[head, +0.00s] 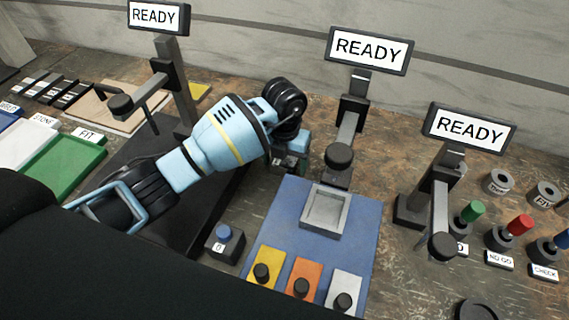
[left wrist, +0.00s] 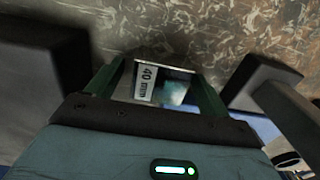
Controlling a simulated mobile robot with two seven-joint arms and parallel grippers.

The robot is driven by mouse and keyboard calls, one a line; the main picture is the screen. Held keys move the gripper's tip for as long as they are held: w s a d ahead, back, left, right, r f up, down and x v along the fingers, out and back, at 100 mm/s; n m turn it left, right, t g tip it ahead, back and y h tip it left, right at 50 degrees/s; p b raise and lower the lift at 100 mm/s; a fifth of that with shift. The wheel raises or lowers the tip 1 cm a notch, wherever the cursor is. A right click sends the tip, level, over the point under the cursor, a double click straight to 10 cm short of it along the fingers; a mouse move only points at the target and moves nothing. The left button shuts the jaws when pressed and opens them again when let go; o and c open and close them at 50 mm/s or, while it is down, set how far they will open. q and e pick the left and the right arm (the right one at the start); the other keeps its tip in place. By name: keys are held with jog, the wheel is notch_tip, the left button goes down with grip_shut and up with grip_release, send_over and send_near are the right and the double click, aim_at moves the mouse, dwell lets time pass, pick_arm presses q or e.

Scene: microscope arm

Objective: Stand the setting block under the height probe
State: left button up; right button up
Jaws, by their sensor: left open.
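A setting block with a "40 mm" label (left wrist: 147,84) shows between my left gripper's fingers in the left wrist view; its face is shiny and metallic. My left gripper (left wrist: 160,85) is open, with one finger on each side of the block. In the head view my left gripper (head: 290,160) points down at the bench just right of a dark plate (head: 205,215), and the block is mostly hidden there. A stand with a thin probe (head: 151,118) rises behind the dark plate, below a READY screen; I take it for the height probe. My right gripper is not in view.
A blue mat (head: 268,225) with a grey square tray (head: 344,221) and several knobbed blocks lies right of my left gripper. A middle stand (head: 340,157) and a right stand (head: 442,245) are close by. A zero button (head: 223,233) sits at the plate's near right.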

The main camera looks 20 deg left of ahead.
pick_arm(q)
jog(key=shift+r, duration=0.1)
grip_shut()
dwell(0.4)
jog(key=shift+r, duration=0.1)
